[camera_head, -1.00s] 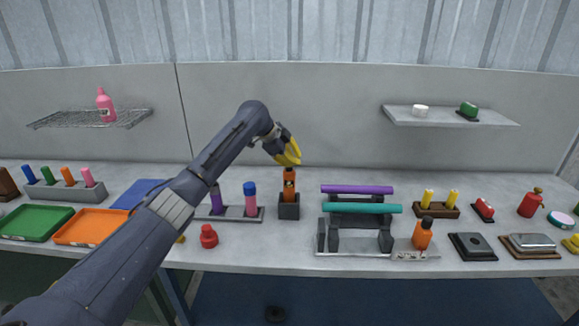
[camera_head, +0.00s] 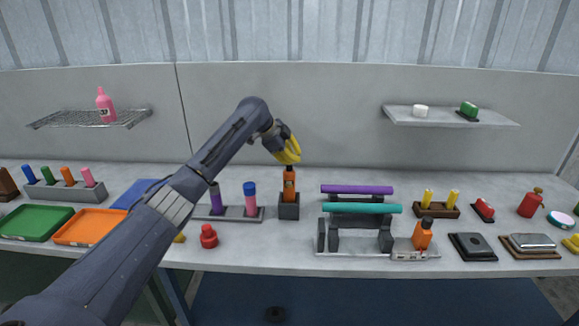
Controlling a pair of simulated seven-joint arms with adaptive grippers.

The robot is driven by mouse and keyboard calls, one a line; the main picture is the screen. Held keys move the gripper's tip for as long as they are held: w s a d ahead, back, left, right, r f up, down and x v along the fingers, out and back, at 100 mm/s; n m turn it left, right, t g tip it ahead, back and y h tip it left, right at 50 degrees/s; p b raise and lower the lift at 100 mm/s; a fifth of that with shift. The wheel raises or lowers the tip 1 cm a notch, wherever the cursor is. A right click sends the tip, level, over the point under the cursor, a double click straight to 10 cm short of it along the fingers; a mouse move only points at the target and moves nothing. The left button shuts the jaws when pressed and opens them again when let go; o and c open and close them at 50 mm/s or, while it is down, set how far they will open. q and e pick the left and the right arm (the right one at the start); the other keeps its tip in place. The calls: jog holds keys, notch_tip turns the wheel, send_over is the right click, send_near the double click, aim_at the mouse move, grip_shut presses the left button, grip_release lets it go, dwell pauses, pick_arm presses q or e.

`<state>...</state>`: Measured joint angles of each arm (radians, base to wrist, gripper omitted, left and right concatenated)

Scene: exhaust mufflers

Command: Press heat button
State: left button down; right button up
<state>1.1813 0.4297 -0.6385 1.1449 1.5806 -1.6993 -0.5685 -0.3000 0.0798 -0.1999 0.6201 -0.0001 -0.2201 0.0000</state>
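My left gripper (camera_head: 288,152), with yellow fingertips, hangs just above an orange bottle (camera_head: 289,184) that stands upright in a dark square holder (camera_head: 289,208). The fingertips look close together and point down; whether they are open or touch the bottle's dark top is hard to tell. No label marks a heat button. A red round knob-like piece (camera_head: 208,236) sits on the table left of the holder. A red piece on a dark base (camera_head: 484,209) lies at the right. A dark square plate with a round centre (camera_head: 472,246) lies in front of it. My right gripper is out of view.
A teal tube (camera_head: 361,208) and a purple tube (camera_head: 357,189) rest on a stand. A second orange bottle (camera_head: 422,236) stands beside it. A rack with purple and blue-pink pieces (camera_head: 240,213) is left of the holder. My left arm covers part of the left table.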

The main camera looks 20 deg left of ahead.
pick_arm(q)
jog(key=shift+r, duration=2.9)
